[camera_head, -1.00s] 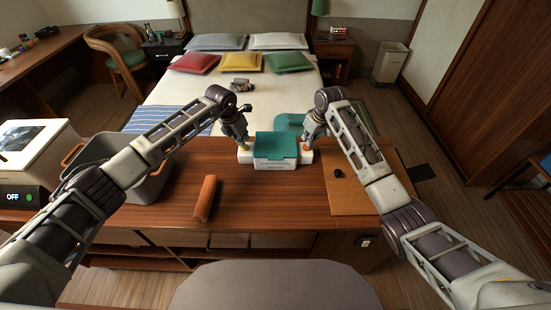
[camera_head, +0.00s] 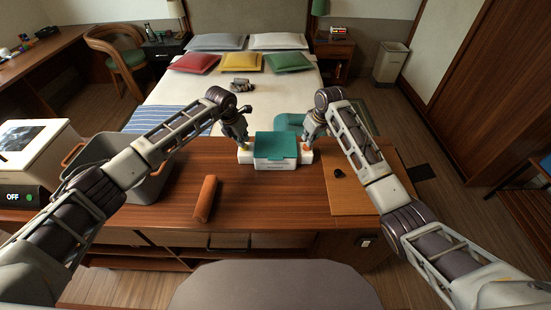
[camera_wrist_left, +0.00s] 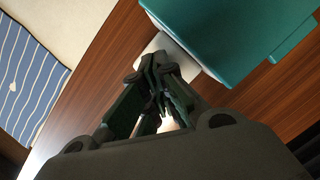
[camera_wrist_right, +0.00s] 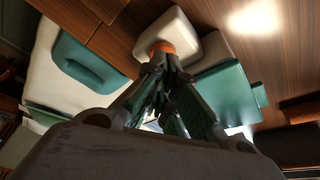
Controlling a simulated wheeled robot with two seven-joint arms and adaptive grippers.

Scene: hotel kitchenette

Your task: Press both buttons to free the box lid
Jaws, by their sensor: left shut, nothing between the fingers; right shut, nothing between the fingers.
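The box has a teal lid (camera_head: 276,144) and a white body (camera_head: 274,166), and stands near the far edge of the wooden counter. The lid looks closed. A white pad with a yellow button (camera_head: 245,149) is on its left side; a white pad with an orange button (camera_head: 306,148) is on its right. My left gripper (camera_head: 244,141) is shut and empty, pointing down at the yellow button. My right gripper (camera_head: 305,139) is shut and empty, its tips at the orange button (camera_wrist_right: 160,48). Contact is hard to tell, as the fingers hide much of the buttons.
An orange roll (camera_head: 205,198) lies on the counter to the left. A grey bin (camera_head: 150,188) and a white device reading OFF (camera_head: 30,150) are further left. A small black object (camera_head: 338,173) lies on a tan board (camera_head: 365,195) at right. The front middle of the counter is clear.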

